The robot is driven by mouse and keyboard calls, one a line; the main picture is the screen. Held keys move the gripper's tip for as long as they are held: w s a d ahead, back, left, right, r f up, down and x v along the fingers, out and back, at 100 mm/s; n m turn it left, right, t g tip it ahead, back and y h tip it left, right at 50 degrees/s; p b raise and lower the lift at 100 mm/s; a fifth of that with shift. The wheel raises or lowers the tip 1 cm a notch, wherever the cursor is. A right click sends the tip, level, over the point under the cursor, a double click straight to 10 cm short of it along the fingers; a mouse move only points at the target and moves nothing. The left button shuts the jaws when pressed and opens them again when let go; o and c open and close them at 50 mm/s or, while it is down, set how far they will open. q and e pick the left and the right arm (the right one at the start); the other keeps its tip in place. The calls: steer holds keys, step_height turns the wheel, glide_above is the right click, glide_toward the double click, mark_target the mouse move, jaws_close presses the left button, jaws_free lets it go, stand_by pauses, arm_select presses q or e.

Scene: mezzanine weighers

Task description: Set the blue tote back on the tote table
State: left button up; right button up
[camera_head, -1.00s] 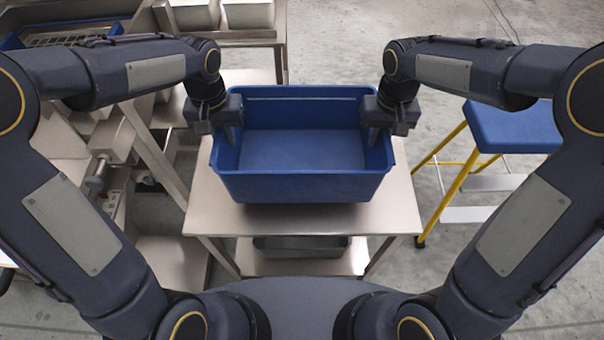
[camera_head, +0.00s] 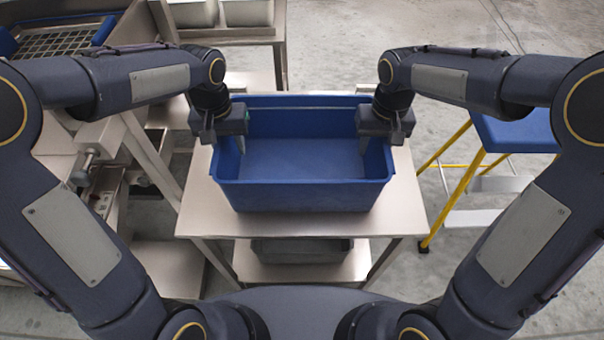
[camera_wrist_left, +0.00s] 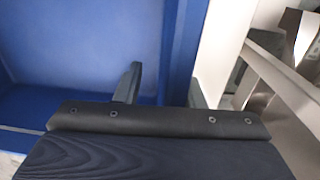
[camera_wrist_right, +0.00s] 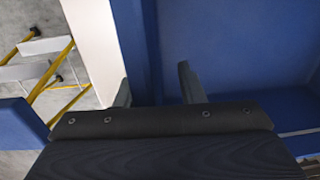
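The blue tote (camera_head: 305,196) stands upright and empty on the metal table (camera_head: 205,215); its base appears to rest on the top. My left gripper (camera_head: 234,144) is at its left wall, with one finger inside and one outside. In the left wrist view my left gripper (camera_wrist_left: 163,90) straddles the wall, with a gap beside the inner finger. My right gripper (camera_head: 376,144) straddles the right wall in the same way. The right wrist view shows my right gripper's (camera_wrist_right: 156,90) fingers apart, with the wall between them. The outer fingertips are partly hidden.
A blue-topped step stool with yellow legs (camera_head: 515,130) stands at the right. Metal weighing equipment (camera_head: 105,135) is close on the left, with a rack of pale bins (camera_head: 250,12) behind. A grey bin (camera_head: 300,250) sits on the table's lower shelf. Table surface is bare around the tote.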

arm_select(q)
steer(key=shift+a+r, duration=0.1)
steer(key=shift+a, duration=0.05)
arm_select(e)
steer(key=shift+d, duration=0.15)
arm_select(q)
steer(key=shift+r, duration=0.25)
step_height(320, 180, up, 11)
steer(key=shift+a+r, duration=0.1)
steer(key=shift+a, duration=0.05)
arm_select(e)
steer(key=shift+d, duration=0.1)
steer(key=shift+r, duration=0.25)
steer(key=r, duration=1.1)
steer(key=shift+d, duration=0.2)
steer(key=shift+r, duration=0.25)
arm_select(q)
steer(key=shift+a+r, duration=0.1)
